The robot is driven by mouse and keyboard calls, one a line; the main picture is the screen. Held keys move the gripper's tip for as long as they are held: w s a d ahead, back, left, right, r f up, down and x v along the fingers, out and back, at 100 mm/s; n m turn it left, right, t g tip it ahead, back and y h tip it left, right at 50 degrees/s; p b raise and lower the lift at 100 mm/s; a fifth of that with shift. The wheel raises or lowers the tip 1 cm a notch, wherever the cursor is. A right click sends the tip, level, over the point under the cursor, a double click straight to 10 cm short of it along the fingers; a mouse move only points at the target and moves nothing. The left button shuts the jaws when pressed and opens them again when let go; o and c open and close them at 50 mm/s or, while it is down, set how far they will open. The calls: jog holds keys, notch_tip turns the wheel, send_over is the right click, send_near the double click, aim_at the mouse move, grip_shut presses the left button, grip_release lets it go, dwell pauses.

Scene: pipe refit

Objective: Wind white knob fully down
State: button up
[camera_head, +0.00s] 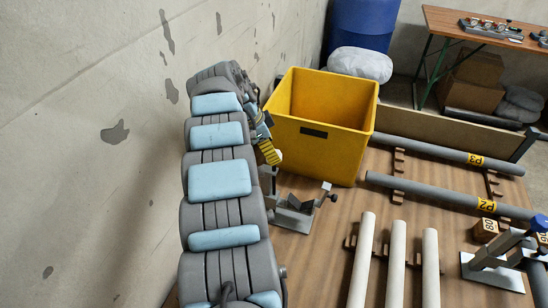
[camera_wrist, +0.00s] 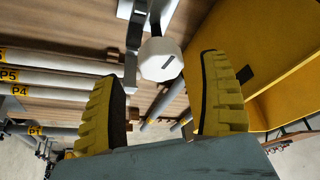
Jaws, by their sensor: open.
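The white knob (camera_wrist: 160,60) is a faceted white cap with a dark slot mark, seen in the wrist view between the two yellow fingers of my gripper (camera_wrist: 163,80). There is a gap on each side of it. My gripper is open and holds nothing. In the head view, the white knob (camera_head: 278,156) is a small pale spot beside my gripper's yellow finger (camera_head: 268,152). It is at the top of a grey clamp stand (camera_head: 295,217) on the wooden table. My arm and gripper hide part of the knob and stand in the head view.
A yellow bin (camera_head: 320,150) stands close behind the stand and fills the right of the wrist view. Cream pipes (camera_head: 397,265) lie on racks to the right; grey pipes (camera_head: 430,195) lie beyond. A wall (camera_head: 90,130) runs along the left.

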jog(key=shift+x, duration=1.45)
jog(key=c, duration=1.2)
